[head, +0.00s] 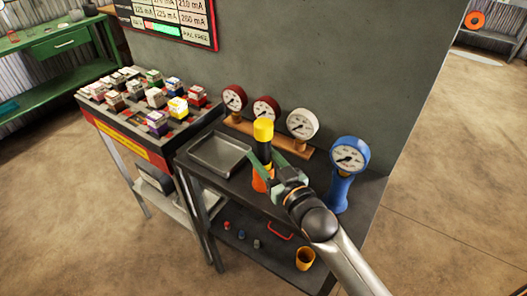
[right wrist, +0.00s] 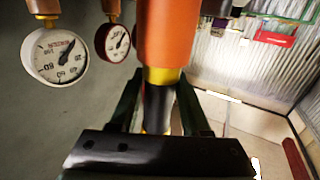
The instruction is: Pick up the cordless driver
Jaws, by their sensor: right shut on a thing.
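The cordless driver (head: 263,131) stands upright over the dark bench top, with a yellow top, black middle and orange lower part. My right gripper (head: 266,166) reaches in from the lower right and is shut on its black middle. In the right wrist view, the driver's orange part (right wrist: 167,35) is at the top and its black, yellow-banded part lies between the two fingers (right wrist: 158,105). I cannot tell whether the driver's base touches the bench. My left gripper is not in view.
A metal tray (head: 219,155) lies left of the driver. Several gauges, one red (head: 234,97), stand on a wooden strip behind it. A blue gauge (head: 349,157) stands to the right. A rack of small boxes (head: 157,122) is further left. The lower shelf holds a yellow cup (head: 305,259).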

